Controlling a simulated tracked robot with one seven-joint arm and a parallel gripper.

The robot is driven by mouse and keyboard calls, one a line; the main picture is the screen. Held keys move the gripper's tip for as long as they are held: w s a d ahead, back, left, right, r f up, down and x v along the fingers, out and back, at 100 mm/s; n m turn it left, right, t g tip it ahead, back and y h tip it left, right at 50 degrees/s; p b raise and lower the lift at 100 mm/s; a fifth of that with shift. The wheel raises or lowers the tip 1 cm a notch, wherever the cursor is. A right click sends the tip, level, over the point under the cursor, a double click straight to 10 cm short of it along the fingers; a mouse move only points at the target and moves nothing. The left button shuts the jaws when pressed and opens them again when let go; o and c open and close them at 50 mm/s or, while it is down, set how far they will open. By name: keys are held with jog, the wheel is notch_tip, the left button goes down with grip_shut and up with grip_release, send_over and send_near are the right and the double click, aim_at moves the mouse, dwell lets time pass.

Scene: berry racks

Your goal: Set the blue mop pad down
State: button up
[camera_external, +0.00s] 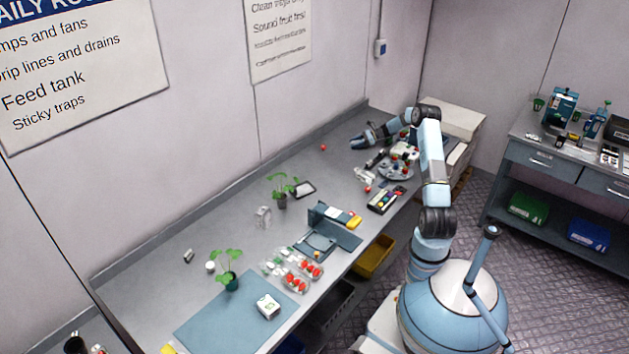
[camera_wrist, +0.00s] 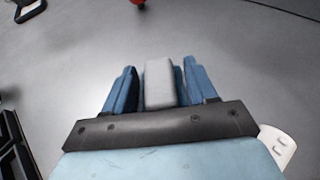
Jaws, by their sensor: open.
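My gripper (camera_external: 357,142) is above the far part of the long grey bench, close to the back wall. In the wrist view its two blue fingers (camera_wrist: 159,68) stand apart. A pale grey block (camera_wrist: 160,84) with blue beside it shows between them. I cannot tell whether this is the mop pad, or whether it touches the fingers or the bench. No separate blue mop pad can be picked out with certainty in the outside view.
A red berry (camera_external: 323,147) lies left of my gripper. A cluttered group of items (camera_external: 397,168) lies to the right. Bare bench surrounds the gripper's left side.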

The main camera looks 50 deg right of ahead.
jog(key=shift+s+a+f, duration=0.1)
jog(key=shift+s+f, duration=0.1)
jog(key=shift+f, duration=0.1)
jog(key=v, duration=0.7)
jog(key=shift+w+r, duration=0.2)
jog(key=shift+r, duration=0.1)
jog(key=shift+s+r, duration=0.15)
jog(key=shift+r, duration=0.05)
jog(key=s+a+r+n+g+h, duration=0.1)
jog(key=s+a+r+n+g, duration=0.2)
jog(key=a+r, duration=0.55)
jog(key=s+a+r+n+g+h, duration=0.1)
jog(key=s+a+r+n+h, duration=0.3)
jog(key=a, duration=0.8)
jog(key=s+a+r+n+g+y, duration=0.1)
jog(key=s+a+r+n+g, duration=0.1)
jog(key=a+r+n, duration=0.7)
jog(key=s+a+r+h, duration=0.2)
jog(key=s+a+r, duration=0.1)
jog(key=s+a, duration=0.55)
jog(key=s+a+n+t+h, duration=0.1)
jog(key=s+a+n, duration=0.3)
jog(key=s, duration=0.7)
jog(key=s+a+n+t+h, duration=0.1)
jog(key=s+a+n+h, duration=0.1)
jog(key=s+a+n, duration=0.2)
jog(key=s+n, duration=0.3)
jog(key=s, duration=0.4)
jog(key=shift+f+h, duration=0.2)
jog(key=shift+h, duration=0.1)
